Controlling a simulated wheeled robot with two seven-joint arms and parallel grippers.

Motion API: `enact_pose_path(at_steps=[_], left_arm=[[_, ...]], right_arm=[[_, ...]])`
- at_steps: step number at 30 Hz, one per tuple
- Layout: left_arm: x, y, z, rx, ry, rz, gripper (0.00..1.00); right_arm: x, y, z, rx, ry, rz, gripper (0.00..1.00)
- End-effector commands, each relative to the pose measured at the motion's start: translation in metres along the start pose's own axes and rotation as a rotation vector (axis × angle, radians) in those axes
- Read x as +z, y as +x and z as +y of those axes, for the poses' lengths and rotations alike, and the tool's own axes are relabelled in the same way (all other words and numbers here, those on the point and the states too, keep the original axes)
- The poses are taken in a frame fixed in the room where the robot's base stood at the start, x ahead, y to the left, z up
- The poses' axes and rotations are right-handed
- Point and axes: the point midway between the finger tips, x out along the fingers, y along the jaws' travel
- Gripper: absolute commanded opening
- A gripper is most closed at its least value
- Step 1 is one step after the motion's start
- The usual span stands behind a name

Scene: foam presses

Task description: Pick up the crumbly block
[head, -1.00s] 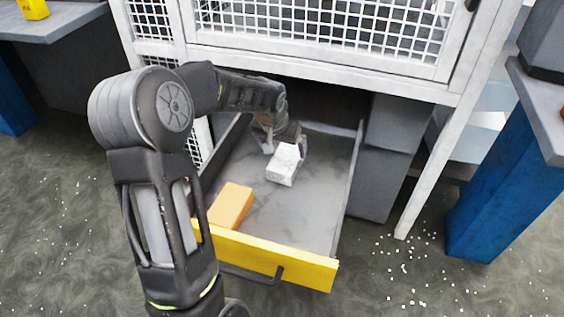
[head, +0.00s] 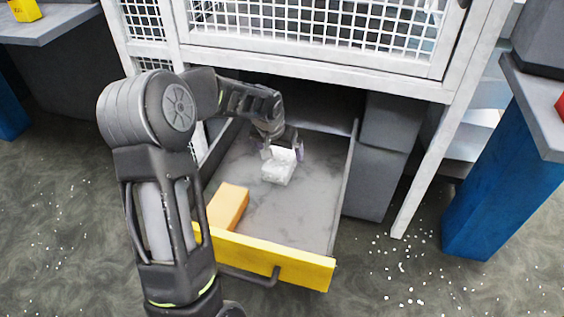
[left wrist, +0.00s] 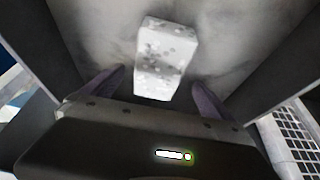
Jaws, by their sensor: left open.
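The crumbly block (head: 279,168) is white with grey speckles and lies in the open drawer (head: 305,205), towards its back. It also shows in the left wrist view (left wrist: 166,58), between and just beyond the two purple fingertips. My left gripper (head: 283,152) is open and empty at the far side of the block, reaching down into the drawer. In the left wrist view the fingers (left wrist: 160,90) stand apart on either side of the block's near end, with a gap to each side. My right gripper is not in view.
An orange block (head: 228,206) lies at the drawer's front left, by the yellow drawer front (head: 275,260) with its dark handle. A white mesh cage (head: 320,35) overhangs the back of the drawer. The drawer's right half is clear. White crumbs lie on the floor at right.

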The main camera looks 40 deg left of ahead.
Motion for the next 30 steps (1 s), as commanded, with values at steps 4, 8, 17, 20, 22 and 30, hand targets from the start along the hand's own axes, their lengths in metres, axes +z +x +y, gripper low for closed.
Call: enact_pose_path(at_steps=[4, 8, 17, 20, 22, 30], left_arm=[[0.002, 0.024, 0.002, 0.001, 0.001, -0.003, 0.98], [0.002, 0.041, 0.002, 0.000, -0.001, -0.003, 0.98], [0.000, 0.047, 0.002, 0.000, 0.000, 0.000, 0.98], [0.000, 0.047, 0.002, 0.000, 0.000, 0.000, 0.98], [0.000, 0.047, 0.002, 0.000, 0.000, 0.000, 0.98], [0.000, 0.047, 0.002, 0.000, 0.000, 0.000, 0.95]], right_arm=[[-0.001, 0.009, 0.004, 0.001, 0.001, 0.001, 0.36], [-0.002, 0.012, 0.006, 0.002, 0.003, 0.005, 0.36], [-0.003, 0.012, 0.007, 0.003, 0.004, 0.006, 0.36], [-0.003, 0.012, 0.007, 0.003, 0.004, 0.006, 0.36], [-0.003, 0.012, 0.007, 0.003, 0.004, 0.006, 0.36], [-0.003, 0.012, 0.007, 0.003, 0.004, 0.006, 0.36]])
